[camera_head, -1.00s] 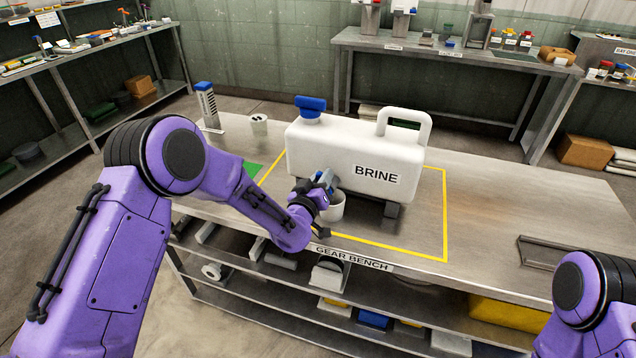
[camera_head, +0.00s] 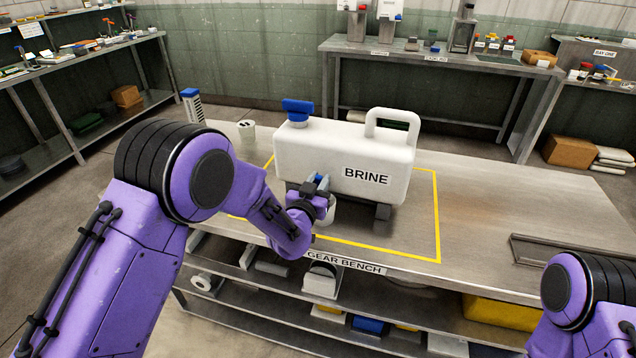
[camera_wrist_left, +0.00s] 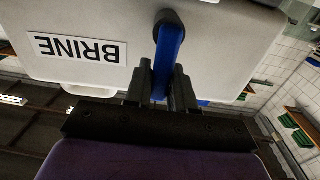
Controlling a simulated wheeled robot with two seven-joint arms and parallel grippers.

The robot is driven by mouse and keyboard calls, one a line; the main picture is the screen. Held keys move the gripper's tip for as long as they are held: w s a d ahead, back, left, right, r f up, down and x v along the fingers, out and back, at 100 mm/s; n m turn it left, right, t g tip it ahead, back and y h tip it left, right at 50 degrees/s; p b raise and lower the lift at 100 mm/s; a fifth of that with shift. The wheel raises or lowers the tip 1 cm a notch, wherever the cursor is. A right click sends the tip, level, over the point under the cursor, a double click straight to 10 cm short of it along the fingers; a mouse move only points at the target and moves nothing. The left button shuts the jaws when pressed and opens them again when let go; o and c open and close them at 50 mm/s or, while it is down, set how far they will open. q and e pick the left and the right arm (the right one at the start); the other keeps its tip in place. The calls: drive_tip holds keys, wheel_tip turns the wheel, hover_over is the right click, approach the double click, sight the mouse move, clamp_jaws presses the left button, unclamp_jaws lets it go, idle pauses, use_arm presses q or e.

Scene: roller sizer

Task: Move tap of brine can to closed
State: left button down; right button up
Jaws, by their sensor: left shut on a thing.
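The white brine can (camera_head: 340,160) stands on the bench, with a BRINE label on its front and a blue cap (camera_head: 297,108) on top. My left gripper (camera_head: 320,186) is at the lower front of the can, left of the label. In the left wrist view, the can (camera_wrist_left: 100,20) appears upside down, and the blue tap lever (camera_wrist_left: 168,50) runs from a dark round pivot down between the fingers of my left gripper (camera_wrist_left: 162,85), which is shut on it. The gripper partly hides the tap in the head view. My right gripper is out of view.
A white cup (camera_head: 330,212) stands below the tap, partly hidden by my gripper. Yellow tape (camera_head: 438,215) outlines an area on the gear bench (camera_head: 500,205) around the can. A small white pot (camera_head: 246,131) stands behind left. The bench's right part is mostly clear.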

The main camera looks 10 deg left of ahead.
use_arm(q)
drive_tip(key=c, duration=1)
unclamp_jaws()
drive_tip(key=shift+c, duration=0.2)
drive_tip(key=shift+s+f, duration=0.1)
drive_tip(key=shift+s, duration=0.3)
drive_tip(key=s+b, duration=0.2)
drive_tip(key=s, duration=0.7)
drive_tip(key=shift+s+a+b, duration=0.3)
drive_tip(key=shift+s+a, duration=0.05)
